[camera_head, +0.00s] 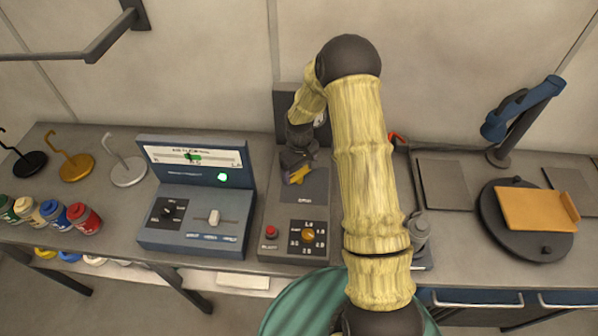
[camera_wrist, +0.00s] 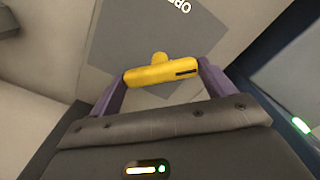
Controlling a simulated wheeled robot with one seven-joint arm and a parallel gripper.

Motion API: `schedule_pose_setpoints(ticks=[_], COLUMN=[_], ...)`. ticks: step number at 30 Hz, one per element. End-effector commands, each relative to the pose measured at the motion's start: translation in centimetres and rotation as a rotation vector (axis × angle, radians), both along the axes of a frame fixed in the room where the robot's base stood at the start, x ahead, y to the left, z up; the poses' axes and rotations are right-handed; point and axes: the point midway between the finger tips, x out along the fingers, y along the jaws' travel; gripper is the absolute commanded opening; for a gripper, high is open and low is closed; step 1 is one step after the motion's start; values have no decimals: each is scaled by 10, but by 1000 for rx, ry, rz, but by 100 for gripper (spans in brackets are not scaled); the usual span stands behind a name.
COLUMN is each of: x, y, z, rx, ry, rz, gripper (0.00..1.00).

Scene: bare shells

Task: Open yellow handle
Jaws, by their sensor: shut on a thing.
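The yellow handle (camera_wrist: 162,73) is a short bar with a small stem on a dark grey panel (camera_wrist: 140,40) in the wrist view. My gripper (camera_wrist: 160,80) has its two purple fingers at the two ends of the bar, shut on it. In the head view, my gripper (camera_head: 297,172) is at the panel of the middle grey machine (camera_head: 285,215), and a bit of the yellow handle (camera_head: 297,177) shows beside it. My arm hides part of the machine's right side.
A blue-grey console (camera_head: 190,220) with a lit screen stands just left. Several coloured jars (camera_head: 50,215) and hooked stands (camera_head: 75,167) are further left. At right are a dark round plate with an orange board (camera_head: 537,209) and a blue jointed arm (camera_head: 520,110).

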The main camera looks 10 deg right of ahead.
Motion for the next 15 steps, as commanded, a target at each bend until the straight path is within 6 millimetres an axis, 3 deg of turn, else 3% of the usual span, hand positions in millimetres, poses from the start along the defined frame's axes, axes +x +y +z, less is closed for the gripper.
schedule_pose_setpoints(ticks=[15], x=[0], y=[0], z=[0], rx=[1], ry=[-2], rz=[486], gripper=[59])
